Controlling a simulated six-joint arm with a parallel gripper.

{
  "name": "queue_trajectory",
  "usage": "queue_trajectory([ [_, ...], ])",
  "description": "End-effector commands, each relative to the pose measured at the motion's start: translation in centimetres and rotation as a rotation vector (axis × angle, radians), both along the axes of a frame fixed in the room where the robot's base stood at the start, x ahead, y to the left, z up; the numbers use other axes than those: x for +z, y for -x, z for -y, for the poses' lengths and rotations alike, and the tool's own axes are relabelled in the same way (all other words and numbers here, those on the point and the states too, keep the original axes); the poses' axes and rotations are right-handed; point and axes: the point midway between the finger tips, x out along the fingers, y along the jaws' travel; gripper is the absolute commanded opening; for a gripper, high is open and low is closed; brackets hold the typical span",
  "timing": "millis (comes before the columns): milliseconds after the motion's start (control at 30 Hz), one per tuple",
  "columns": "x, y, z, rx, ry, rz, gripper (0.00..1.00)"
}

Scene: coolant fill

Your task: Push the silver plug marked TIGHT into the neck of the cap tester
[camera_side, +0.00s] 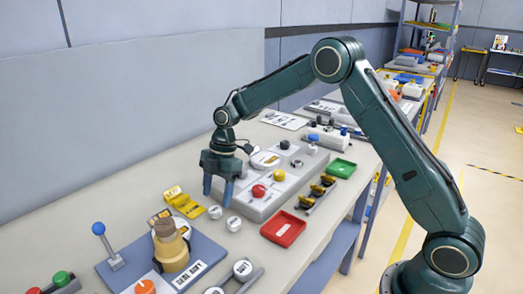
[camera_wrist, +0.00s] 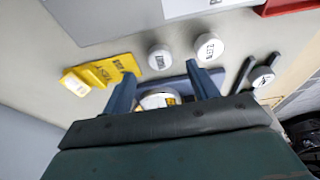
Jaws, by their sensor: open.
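The cap tester (camera_side: 172,256), a brass-coloured body with a brown top, stands upright on a blue base plate (camera_side: 205,262) in the side view. Two silver round plugs, a left one (camera_side: 215,212) and a right one (camera_side: 234,223), lie on the bench behind it. The wrist view shows the same pair, one (camera_wrist: 160,57) and another (camera_wrist: 208,46), with dark lettering too small to read surely. My gripper (camera_side: 218,194) is open, fingers down, near the plugs and apart from them. In the wrist view, a pale round thing with a yellow mark shows between the fingers, partly hidden.
A yellow block (camera_side: 183,203) lies left of the plugs. Another round silver piece (camera_side: 243,268) lies beside dark handles at the front. A red tray (camera_side: 283,230), green tray (camera_side: 340,168) and grey panel (camera_side: 255,205) stand to the right. A blue-knobbed lever (camera_side: 101,232) stands at left.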

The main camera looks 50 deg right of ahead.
Motion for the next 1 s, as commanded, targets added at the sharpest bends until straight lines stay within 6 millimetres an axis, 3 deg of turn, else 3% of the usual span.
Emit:
queue_trajectory([
  [500,-4.7,0.1,-0.8,0.001,0.001,-0.002,0.59],
  [1000,-5.0,0.1,-0.9,0.0,0.001,0.0,0.59],
])
